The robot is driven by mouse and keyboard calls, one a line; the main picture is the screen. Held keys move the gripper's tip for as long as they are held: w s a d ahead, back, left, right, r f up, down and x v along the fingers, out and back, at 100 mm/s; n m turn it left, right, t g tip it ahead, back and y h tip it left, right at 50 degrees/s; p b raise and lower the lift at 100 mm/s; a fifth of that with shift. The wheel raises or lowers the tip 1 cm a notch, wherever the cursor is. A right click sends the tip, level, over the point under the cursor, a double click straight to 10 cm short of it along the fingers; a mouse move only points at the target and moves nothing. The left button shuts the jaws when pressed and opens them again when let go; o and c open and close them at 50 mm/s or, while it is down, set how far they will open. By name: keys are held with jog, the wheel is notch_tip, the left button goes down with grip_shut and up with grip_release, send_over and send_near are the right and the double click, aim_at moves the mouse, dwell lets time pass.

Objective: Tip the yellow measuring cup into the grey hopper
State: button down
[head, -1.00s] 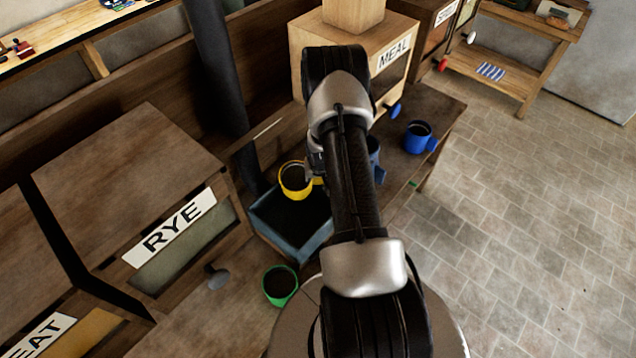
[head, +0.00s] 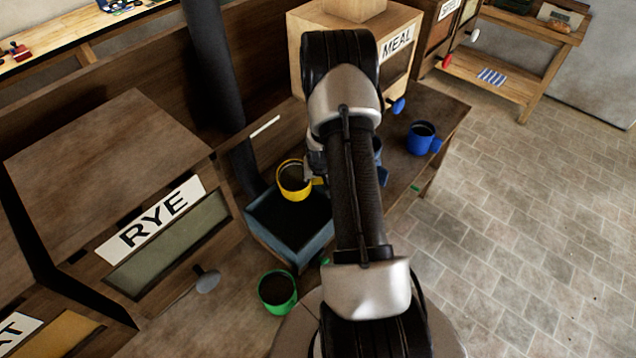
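The yellow measuring cup (head: 281,184) is above the far part of an open blue-grey box, the grey hopper (head: 268,240). The cup looks roughly upright, and dark contents show inside it. Its handle points right, toward my gripper (head: 314,173). My gripper is largely hidden behind my arm; the part that shows meets the cup at its handle side and appears to hold it there. The fingertips do not show clearly. The inside of the hopper is dark, and its right side is partly covered by my arm.
A green cup (head: 278,306) stands in front of the hopper, a blue cup (head: 421,138) to the right. A dark pipe (head: 216,70) rises behind. The RYE bin (head: 110,170) is left, the MEAL bin (head: 310,50) behind my arm. Another blue item is partly hidden by my arm.

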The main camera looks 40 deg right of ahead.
jog(key=shift+w+d+r+b, duration=0.35)
jog(key=shift+w+r+b, duration=0.1)
jog(key=shift+w+b, duration=0.35)
jog(key=t+b, duration=0.1)
jog(key=b, duration=0.1)
jog(key=shift+r+h+b, duration=0.2)
jog(key=shift+h+b, duration=0.2)
jog(key=shift+t+b, duration=0.3)
jog(key=shift+r+h, duration=0.15)
jog(key=shift+h, duration=0.15)
jog(key=shift+w+t+h+b, duration=0.1)
jog(key=shift+t+h+b, duration=0.3)
jog(key=shift+b, duration=0.45)
jog(key=shift+s+r+t+b, duration=0.1)
jog(key=shift+s+t+b, duration=0.15)
jog(key=shift+t+b, duration=0.25)
jog(key=r+t+h+b, duration=0.1)
jog(key=t+h+b, duration=0.1)
jog(key=b, duration=0.3)
jog(key=shift+h, duration=0.3)
jog(key=t+h+b, duration=0.1)
jog(key=b, duration=0.3)
jog(key=s+r+t+h+b, duration=0.1)
jog(key=b, duration=0.4)
jog(key=a+r+t+b, duration=0.1)
jog(key=b, duration=0.4)
jog(key=shift+s+t+h, duration=0.15)
jog(key=shift+t+h, duration=0.25)
